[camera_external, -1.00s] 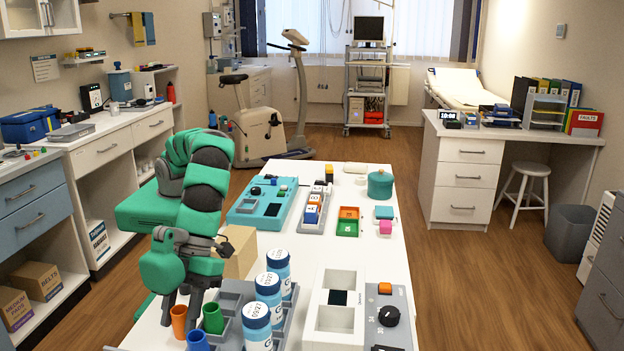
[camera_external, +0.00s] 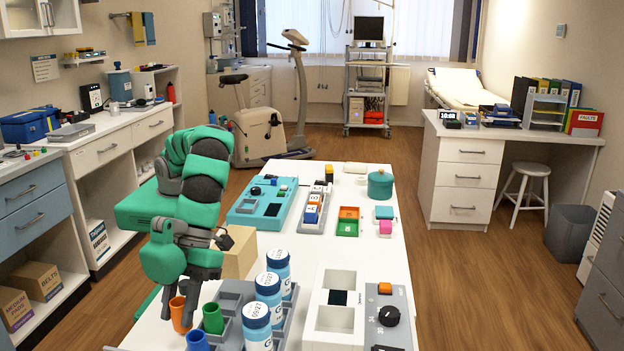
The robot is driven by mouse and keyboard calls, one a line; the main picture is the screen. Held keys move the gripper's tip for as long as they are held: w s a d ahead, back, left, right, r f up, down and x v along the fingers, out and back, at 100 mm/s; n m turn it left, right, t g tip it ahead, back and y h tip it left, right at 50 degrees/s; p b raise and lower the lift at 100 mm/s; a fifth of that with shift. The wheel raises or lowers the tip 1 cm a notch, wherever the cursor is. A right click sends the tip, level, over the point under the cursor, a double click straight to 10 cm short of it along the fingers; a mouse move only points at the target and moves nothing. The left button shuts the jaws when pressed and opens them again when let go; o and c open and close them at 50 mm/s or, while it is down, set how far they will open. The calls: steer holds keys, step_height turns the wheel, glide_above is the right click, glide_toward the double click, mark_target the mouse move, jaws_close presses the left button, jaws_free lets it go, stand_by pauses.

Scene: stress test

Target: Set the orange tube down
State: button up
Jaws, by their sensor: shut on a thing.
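The orange tube (camera_external: 179,318) is a small cup-like tube at the near left of the white table (camera_external: 240,274). My gripper (camera_external: 179,297) points down and is shut on the tube at its upper part. The tube looks upright. I cannot tell whether its base touches the table or hangs just above it. A green tube (camera_external: 213,319) and a blue tube (camera_external: 198,341) stand close to its right, by the grey tray.
A grey compartment tray (camera_external: 235,295) lies right of my gripper. Several blue-and-white bottles (camera_external: 268,290) stand in it. A cardboard-coloured block (camera_external: 238,252) stands behind the tray, close to my arm. A white device (camera_external: 336,310) lies further right.

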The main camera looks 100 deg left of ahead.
mark_target(174, 303)
steer(key=shift+s+d+r, duration=0.1)
steer(key=shift+r, duration=0.8)
steer(key=shift+a+r, duration=0.15)
steer(key=shift+a, duration=0.35)
steer(key=shift+s+a+b, duration=0.4)
steer(key=shift+a+b, duration=0.15)
steer(key=shift+a, duration=0.2)
steer(key=shift+s+a+r+b, duration=0.1)
steer(key=shift+s+a, duration=0.2)
steer(key=shift+a, duration=0.2)
steer(key=shift+s+a+b, duration=0.15)
steer(key=shift+s+a, duration=0.15)
steer(key=shift+a, duration=0.25)
steer(key=shift+s+a+r+b, duration=0.1)
steer(key=shift+s+a, duration=0.2)
steer(key=shift+a, duration=0.2)
steer(key=s+a+b, duration=0.2)
steer(key=a, duration=0.1)
steer(key=s+a+b, duration=0.1)
steer(key=a, duration=0.1)
steer(key=shift+a, duration=0.2)
steer(key=s+a+b, duration=0.1)
steer(key=a+b, duration=0.1)
steer(key=b, duration=0.1)
steer(key=shift+s+a+r+b, duration=0.15)
steer(key=shift+s+r+b, duration=0.05)
steer(key=shift+b, duration=0.15)
steer(key=shift+s+a+r+b, duration=0.2)
steer(key=shift+s+a+b, duration=0.05)
steer(key=shift+a+b, duration=0.2)
